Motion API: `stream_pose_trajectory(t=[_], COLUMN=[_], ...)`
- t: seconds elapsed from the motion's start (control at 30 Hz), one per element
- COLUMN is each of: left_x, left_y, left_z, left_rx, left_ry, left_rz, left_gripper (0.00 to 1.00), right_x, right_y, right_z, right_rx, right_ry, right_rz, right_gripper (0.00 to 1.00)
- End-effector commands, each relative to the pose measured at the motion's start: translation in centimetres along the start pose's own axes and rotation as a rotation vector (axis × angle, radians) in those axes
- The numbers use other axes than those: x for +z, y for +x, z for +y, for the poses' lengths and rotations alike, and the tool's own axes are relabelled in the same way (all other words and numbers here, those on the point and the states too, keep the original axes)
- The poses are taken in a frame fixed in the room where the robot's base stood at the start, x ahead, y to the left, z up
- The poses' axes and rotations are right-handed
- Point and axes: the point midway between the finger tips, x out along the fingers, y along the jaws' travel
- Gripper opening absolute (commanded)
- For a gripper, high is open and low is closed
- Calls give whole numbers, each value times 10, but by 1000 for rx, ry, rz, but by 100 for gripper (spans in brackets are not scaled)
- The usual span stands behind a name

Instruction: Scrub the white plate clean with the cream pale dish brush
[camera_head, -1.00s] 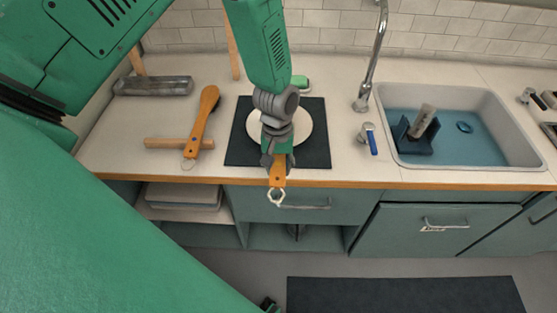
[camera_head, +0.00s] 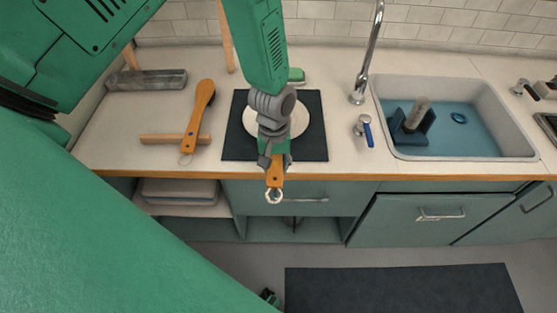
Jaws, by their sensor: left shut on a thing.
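The white plate (camera_head: 309,121) lies on a dark square mat (camera_head: 312,148) on the counter, partly hidden behind my left arm. My left gripper (camera_head: 275,163) points down over the front of the mat. It is shut on the orange-brown wooden handle of a brush (camera_head: 275,181), whose pale hanging loop hangs out over the counter's front edge. The head and bristles of this held brush are hidden, so I cannot tell their colour or whether they touch the plate. My right gripper cannot be made out.
Another wooden-handled brush (camera_head: 199,112) with dark bristles lies across a wooden bar (camera_head: 160,139) on the left. A grey block (camera_head: 148,80) lies behind. A green-topped item (camera_head: 296,75) stands behind the mat.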

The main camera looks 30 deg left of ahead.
Motion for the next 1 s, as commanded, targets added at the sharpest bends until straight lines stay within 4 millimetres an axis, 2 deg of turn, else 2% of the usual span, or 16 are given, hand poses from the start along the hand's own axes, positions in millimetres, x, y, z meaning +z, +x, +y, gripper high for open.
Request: stream_pose_trajectory(t=[0.23,0.57,0.83,1.0], left_x=[-2,-23,-23,-16], left_y=[-1,-1,-2,-2], left_z=[3,2,1,2], left_rx=[-2,-1,-1,-2], left_ry=[0,0,1,1], left_rz=[3,1,0,-1], left_gripper=[0,0,0,0], right_x=[0,0,0,0], right_y=[1,4,4,1], right_z=[0,0,0,0], right_rx=[0,0,0,0], right_ry=[0,0,0,0], right_rz=[0,0,0,0], right_gripper=[40,40,40,40])
